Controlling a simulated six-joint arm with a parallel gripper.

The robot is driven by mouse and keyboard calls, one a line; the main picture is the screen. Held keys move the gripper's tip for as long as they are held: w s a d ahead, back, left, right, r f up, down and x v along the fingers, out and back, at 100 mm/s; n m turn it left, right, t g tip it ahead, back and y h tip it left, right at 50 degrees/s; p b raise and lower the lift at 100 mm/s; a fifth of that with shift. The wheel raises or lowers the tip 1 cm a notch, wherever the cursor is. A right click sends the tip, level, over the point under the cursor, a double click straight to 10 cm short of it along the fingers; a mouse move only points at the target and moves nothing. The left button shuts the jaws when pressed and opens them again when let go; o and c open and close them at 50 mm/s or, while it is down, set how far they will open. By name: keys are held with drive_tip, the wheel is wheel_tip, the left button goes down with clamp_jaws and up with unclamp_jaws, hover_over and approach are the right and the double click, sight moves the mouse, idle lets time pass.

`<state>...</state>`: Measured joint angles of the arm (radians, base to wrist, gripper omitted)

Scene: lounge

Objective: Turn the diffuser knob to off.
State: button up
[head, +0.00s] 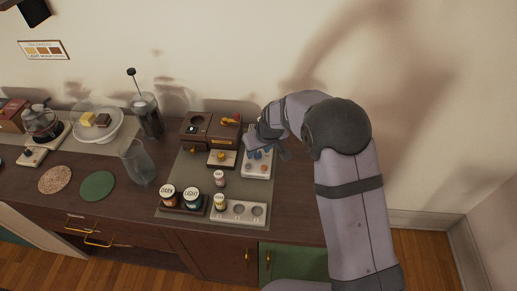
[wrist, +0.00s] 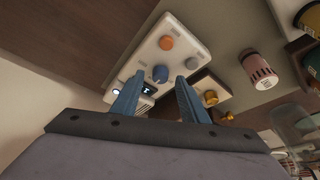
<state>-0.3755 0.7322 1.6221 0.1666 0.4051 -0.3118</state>
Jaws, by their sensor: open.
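A white control panel (head: 257,171) stands at the right of the counter. No label naming the diffuser is readable.
Left of the panel are a brown box with an orange lever (head: 231,121), a small block with a yellow knob (head: 221,157) and a small pink-labelled bottle (head: 219,178). DARK (head: 168,195) and LIGHT (head: 192,198) jars and a white tray with round wells (head: 237,219) stand in front.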

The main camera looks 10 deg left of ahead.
drive_tip(key=shift+w+a+f, duration=0.1)
drive_tip(key=shift+f, duration=0.3)
clamp_jaws()
